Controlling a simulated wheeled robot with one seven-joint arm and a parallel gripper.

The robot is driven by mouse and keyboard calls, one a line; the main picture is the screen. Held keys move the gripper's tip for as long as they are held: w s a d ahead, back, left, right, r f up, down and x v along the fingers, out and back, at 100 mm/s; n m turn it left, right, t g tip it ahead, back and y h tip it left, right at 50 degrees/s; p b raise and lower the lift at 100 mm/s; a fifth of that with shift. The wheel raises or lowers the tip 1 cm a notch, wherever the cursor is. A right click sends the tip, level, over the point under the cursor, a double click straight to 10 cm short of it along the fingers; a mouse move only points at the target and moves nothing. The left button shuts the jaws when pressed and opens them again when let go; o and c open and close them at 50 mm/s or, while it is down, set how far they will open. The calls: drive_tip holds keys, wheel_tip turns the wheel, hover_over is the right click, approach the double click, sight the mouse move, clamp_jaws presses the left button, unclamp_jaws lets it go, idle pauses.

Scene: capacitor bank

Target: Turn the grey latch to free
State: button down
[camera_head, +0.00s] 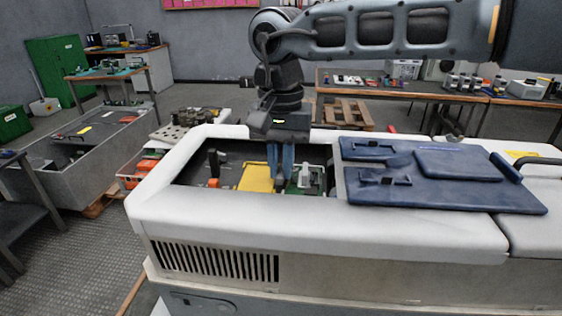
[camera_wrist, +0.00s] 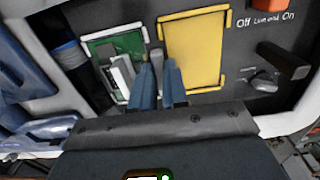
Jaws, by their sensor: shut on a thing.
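The grey latch (camera_wrist: 156,58) stands between the yellow panel (camera_wrist: 195,50) and the green-framed panel (camera_wrist: 115,55) in the wrist view. My gripper (camera_wrist: 161,75) has its two blue fingers on either side of the latch and is shut on it. The fingers hide the latch's lower part. In the head view my gripper (camera_head: 280,165) reaches down into the open bay of the white cabinet, beside the yellow panel (camera_head: 256,178). The latch's exact angle is hard to tell.
A black handle (camera_wrist: 285,62) and a round knob (camera_wrist: 264,80) sit right of the yellow panel, near white lettering. The white cabinet rim (camera_head: 330,222) surrounds the bay. A blue cover (camera_head: 445,190) lies on the cabinet top to the right.

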sight(281, 171)
idle(0.4)
drive_tip(key=c, duration=1.1)
unclamp_jaws()
drive_tip(key=shift+c, duration=0.2)
wheel_tip(281, 171, up, 8)
drive_tip(key=shift+f+b, duration=0.1)
drive_tip(key=shift+b, duration=0.25)
